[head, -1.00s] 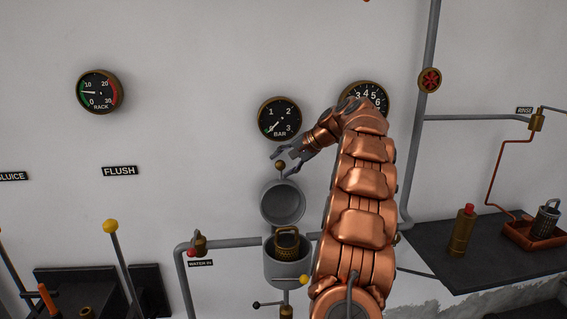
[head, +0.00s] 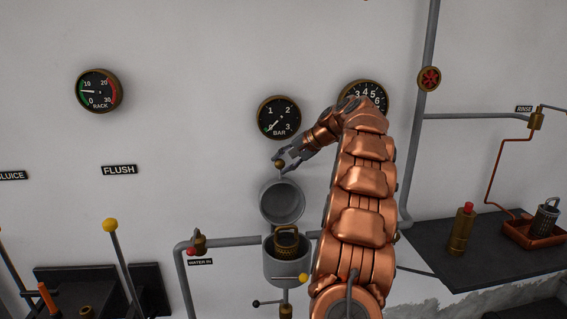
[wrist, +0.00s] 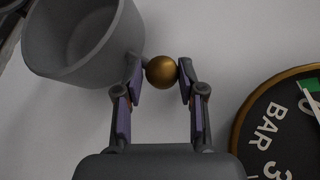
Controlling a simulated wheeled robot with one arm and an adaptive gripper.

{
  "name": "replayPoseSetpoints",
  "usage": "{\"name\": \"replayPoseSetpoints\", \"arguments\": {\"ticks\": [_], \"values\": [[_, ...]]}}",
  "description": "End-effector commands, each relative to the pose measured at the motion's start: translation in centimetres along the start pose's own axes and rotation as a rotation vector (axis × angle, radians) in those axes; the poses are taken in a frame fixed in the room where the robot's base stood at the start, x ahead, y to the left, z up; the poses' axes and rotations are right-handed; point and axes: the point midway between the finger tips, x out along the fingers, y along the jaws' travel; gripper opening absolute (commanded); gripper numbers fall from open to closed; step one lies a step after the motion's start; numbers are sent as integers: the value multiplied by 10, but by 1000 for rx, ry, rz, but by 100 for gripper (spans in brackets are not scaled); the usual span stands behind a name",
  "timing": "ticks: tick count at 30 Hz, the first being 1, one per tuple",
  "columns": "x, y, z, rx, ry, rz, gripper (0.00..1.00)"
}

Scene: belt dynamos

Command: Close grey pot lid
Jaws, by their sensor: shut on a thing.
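The grey pot (head: 288,266) is fixed at the wall, with a brass basket (head: 287,242) inside it. Its grey lid (head: 282,203) stands raised open above the pot, its round hollow inside facing me. A brass ball knob (head: 279,163) sits on a thin stem at the lid's top. My gripper (head: 281,164) is shut on this knob. In the wrist view the brass knob (wrist: 162,72) sits between the two fingertips, and the grey lid (wrist: 85,38) shows at upper left.
A BAR gauge (head: 279,118) is on the wall just above my gripper. A grey pipe with a WATER IN valve (head: 199,243) runs left of the pot. A yellow-tipped lever (head: 304,278) is at the pot's front right. A dark shelf (head: 450,262) stands at the right.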

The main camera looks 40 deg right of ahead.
Motion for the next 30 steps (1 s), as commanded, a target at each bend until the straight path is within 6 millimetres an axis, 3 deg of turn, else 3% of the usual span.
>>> {"name": "replayPoseSetpoints", "arguments": {"ticks": [17,30], "values": [[-3,-2,13,-42,26,-40,0],[-20,10,43,-146,117,-139,0]]}}
